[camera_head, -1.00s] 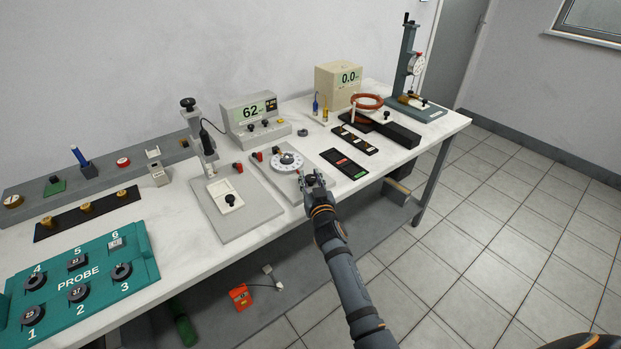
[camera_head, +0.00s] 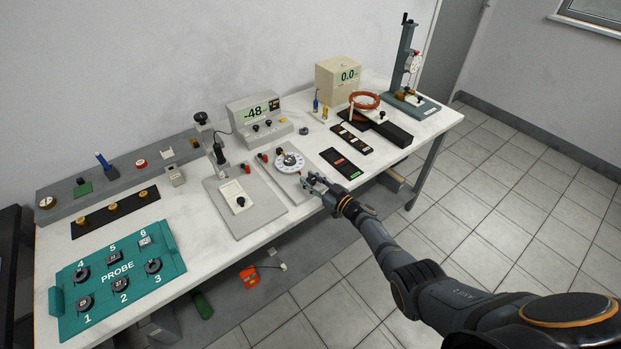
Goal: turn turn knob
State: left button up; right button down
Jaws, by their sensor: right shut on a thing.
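The grey panel (camera_head: 277,178) with a round white dial (camera_head: 289,162) lies on the bench. My right gripper (camera_head: 311,181) is at the panel's front right edge, below and right of the dial. It is shut on a small part there, which I take to be the turn knob; the fingers hide it. My left gripper is not in view. The meter box (camera_head: 258,120) behind the panel shows about -48 on its display.
A probe stand (camera_head: 233,210) is left of the panel, and the teal PROBE tray (camera_head: 117,281) is at front left. A black and red-green strip (camera_head: 341,163) lies close right of my gripper. A copper-coloured coil (camera_head: 365,100) and a gauge stand (camera_head: 407,75) are farther right.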

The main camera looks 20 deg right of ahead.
jog(key=shift+f+n+g+y+b, duration=0.2)
jog(key=shift+n+g+y+b, duration=0.55)
jog(key=shift+y+b, duration=0.35)
jog(key=shift+r+n+g+y+b, duration=0.15)
jog(key=shift+n+g+y+b, duration=0.25)
jog(key=shift+b, duration=0.25)
jog(key=c, duration=1)
grip_release()
jog(key=shift+s, duration=0.1)
jog(key=v, duration=1.2)
